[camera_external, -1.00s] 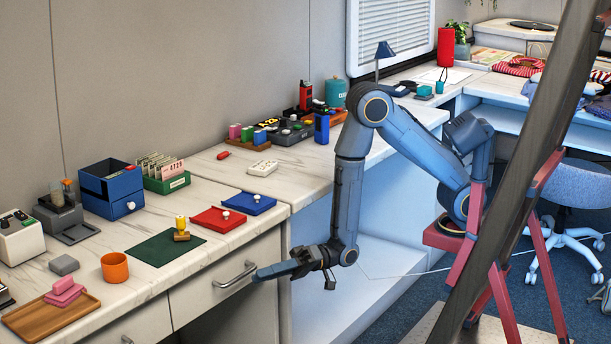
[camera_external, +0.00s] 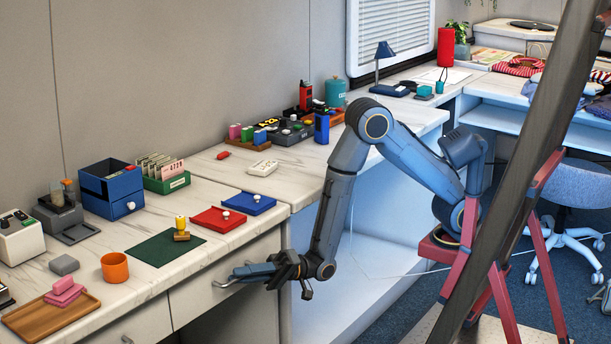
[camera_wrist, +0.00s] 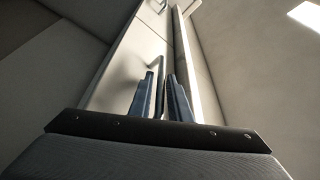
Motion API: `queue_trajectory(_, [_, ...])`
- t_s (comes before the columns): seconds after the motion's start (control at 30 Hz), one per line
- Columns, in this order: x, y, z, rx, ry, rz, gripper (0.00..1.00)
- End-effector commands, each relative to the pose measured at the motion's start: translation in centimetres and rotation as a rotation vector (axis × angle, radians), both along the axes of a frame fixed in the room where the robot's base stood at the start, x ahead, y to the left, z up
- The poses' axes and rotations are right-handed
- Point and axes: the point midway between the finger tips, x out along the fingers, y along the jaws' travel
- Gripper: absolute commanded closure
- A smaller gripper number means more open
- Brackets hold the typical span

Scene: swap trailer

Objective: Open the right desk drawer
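The right drawer (camera_external: 196,299) sits under the marble-topped desk and its front looks flush with the desk face. Its metal bar handle (camera_external: 219,284) sticks out of the front; its right part is hidden behind my gripper (camera_external: 240,273). In the wrist view the handle (camera_wrist: 157,66) runs down between the two blue fingers of my gripper (camera_wrist: 160,97). The fingers are apart, with a visible gap beside the bar, so the gripper is open around the handle. I cannot tell whether either finger touches it.
Another drawer handle (camera_external: 127,340) shows at the lower left. On the desktop are an orange cup (camera_external: 115,268), a green mat (camera_external: 152,251), a red tray (camera_external: 217,221) and a blue tray (camera_external: 249,204). The space in front of the drawer is free apart from my arm.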

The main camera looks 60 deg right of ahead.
Motion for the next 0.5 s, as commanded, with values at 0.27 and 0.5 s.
queue_trajectory(0.27, [0.04, 0.11, 0.04, -0.001, 0.000, -0.001, 0.86])
queue_trajectory(0.5, [0.05, 0.09, 0.02, -0.001, 0.000, -0.001, 1.00])
